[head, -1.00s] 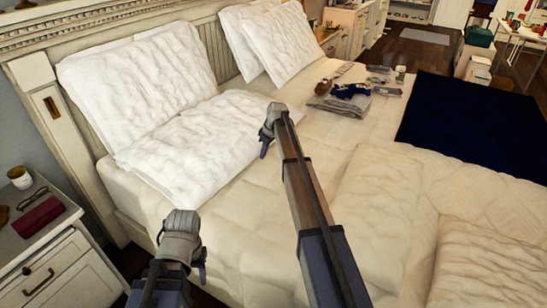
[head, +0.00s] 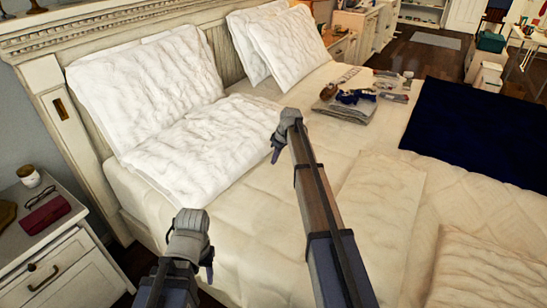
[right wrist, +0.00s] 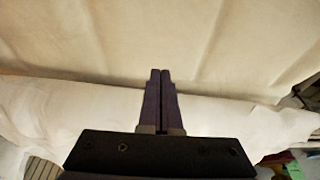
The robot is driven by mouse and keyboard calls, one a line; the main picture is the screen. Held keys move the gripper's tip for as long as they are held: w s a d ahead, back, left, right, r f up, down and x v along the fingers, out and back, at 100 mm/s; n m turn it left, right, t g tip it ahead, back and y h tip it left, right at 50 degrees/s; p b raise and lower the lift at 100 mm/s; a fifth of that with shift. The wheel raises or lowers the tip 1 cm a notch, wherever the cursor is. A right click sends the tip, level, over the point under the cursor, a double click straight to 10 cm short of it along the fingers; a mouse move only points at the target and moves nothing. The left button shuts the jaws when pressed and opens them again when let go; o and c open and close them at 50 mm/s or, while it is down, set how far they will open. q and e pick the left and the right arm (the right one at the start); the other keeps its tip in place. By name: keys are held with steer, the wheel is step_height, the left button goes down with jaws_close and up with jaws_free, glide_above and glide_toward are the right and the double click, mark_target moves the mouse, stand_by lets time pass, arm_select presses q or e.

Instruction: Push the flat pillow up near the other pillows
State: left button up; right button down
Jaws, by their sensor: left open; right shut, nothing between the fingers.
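The flat white pillow (head: 200,148) lies on the bed, its far edge against the foot of the upright white pillow (head: 150,85) at the headboard. Two more white pillows (head: 285,45) lean farther right. My right gripper (head: 275,156) is shut and empty at the flat pillow's right end, and hides part of its edge. In the right wrist view, its closed fingers (right wrist: 161,75) lie over cream bedding, with white fabric crossing below. I cannot tell whether they touch the pillow. My left gripper (head: 209,272) is open and empty near the bed's left side.
A nightstand (head: 50,240) with a jar, glasses and a red case stands at the left. Folded clothes (head: 345,108) and small items lie on the bed's far part. A dark blue blanket (head: 475,130) covers the right. Cream bedding (head: 265,225) between my arms is clear.

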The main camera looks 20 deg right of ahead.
steer(key=p+v, duration=0.6)
steer(key=v, duration=0.2)
steer(key=shift+a+p, duration=0.15)
steer(key=shift+p, duration=0.25)
steer(key=shift+r, duration=0.1)
